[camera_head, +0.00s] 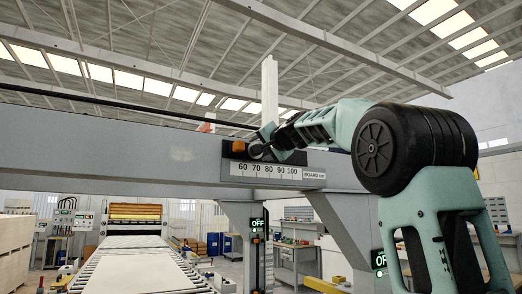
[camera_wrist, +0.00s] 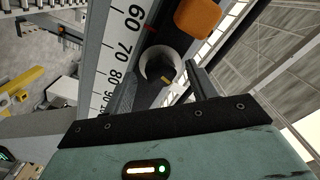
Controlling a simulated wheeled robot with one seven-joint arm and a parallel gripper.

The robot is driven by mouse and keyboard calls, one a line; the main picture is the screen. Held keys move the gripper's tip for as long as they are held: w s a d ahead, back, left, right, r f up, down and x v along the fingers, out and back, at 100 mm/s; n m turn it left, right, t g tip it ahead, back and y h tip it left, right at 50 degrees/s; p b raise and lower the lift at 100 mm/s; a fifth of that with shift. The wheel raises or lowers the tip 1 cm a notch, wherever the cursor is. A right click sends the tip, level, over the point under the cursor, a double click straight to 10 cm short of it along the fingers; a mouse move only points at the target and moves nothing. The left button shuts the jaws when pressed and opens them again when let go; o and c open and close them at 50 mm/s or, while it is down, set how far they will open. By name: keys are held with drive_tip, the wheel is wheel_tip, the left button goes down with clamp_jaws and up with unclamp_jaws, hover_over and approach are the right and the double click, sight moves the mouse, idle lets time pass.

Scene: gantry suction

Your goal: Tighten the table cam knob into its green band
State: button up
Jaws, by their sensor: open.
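A round grey knob-like part (camera_head: 256,151) sits on a dark plate on the gantry beam, just right of an orange block (camera_head: 238,148). In the wrist view the round part (camera_wrist: 151,60) has a pale rim, a dark centre and a small yellow mark, and the orange block (camera_wrist: 197,17) is above it. I cannot tell whether this is the table cam knob. No green band shows. My gripper (camera_head: 268,145) is at the round part. In the wrist view its open fingers (camera_wrist: 162,77) lie on either side of it; contact is unclear.
A white scale (camera_head: 272,170) marked 60 to 100 runs below the round part on the grey beam (camera_head: 110,145). A roller conveyor (camera_head: 135,265) lies at lower left. Signs reading OFF (camera_head: 257,223) hang on the posts. Stacked boards (camera_head: 14,250) stand at far left.

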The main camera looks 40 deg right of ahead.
drive_tip(key=b+v, duration=0.6)
drive_tip(key=v, duration=1.1)
drive_tip(key=w+d+n+p, duration=0.4)
drive_tip(key=w+n, duration=0.5)
drive_tip(key=w, duration=0.7)
drive_tip(key=shift+w+d, duration=0.2)
drive_tip(key=shift+w, duration=0.1)
drive_tip(key=shift+f, duration=0.1)
drive_tip(key=c, duration=1)
